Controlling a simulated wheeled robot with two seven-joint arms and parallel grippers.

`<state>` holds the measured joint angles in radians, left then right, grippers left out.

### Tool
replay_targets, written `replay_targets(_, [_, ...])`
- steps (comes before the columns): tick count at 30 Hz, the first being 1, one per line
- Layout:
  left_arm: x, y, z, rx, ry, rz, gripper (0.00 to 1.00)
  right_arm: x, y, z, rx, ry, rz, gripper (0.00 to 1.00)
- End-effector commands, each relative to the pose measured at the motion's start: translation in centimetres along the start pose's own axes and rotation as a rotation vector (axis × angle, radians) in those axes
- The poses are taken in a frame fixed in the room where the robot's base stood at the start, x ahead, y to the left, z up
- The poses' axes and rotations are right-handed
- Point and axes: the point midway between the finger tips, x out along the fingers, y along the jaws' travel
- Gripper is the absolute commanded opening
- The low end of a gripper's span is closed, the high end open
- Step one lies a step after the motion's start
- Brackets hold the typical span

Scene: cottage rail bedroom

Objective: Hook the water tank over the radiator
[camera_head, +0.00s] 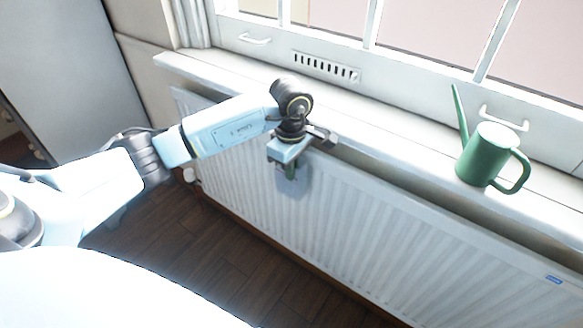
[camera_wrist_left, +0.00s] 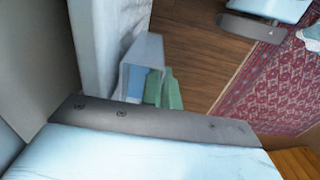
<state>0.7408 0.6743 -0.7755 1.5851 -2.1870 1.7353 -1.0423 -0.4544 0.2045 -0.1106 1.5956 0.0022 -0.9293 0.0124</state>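The white ribbed radiator (camera_head: 390,235) stands under the window sill; its top and side also show in the left wrist view (camera_wrist_left: 97,45). My left gripper (camera_head: 287,172) points down at the radiator's upper front, below the sill edge. A small pale grey-blue box (camera_wrist_left: 140,68), which looks like the water tank, is beside the radiator in the left wrist view. My fingertips' closure and the tank's hook are not clear. My right gripper is out of view.
A green watering can (camera_head: 485,157) stands on the white window sill (camera_head: 400,135) to the right. A grey cabinet (camera_head: 70,65) is at the left. The dark wooden floor (camera_head: 190,255) is clear before the radiator. A red patterned rug (camera_wrist_left: 265,80) lies on the floor.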

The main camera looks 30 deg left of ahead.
Motion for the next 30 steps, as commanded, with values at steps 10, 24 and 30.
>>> replay_targets(10, [0.0,0.0,0.0,0.000,0.000,0.000,0.28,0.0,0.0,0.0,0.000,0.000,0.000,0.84])
replay_targets(24, [-4.9,0.1,-0.1,0.000,0.002,0.006,0.28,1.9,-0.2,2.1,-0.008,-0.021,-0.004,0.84])
replay_targets(30, [-9.4,0.1,-0.1,0.000,0.002,0.004,0.28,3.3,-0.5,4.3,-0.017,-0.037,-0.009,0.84])
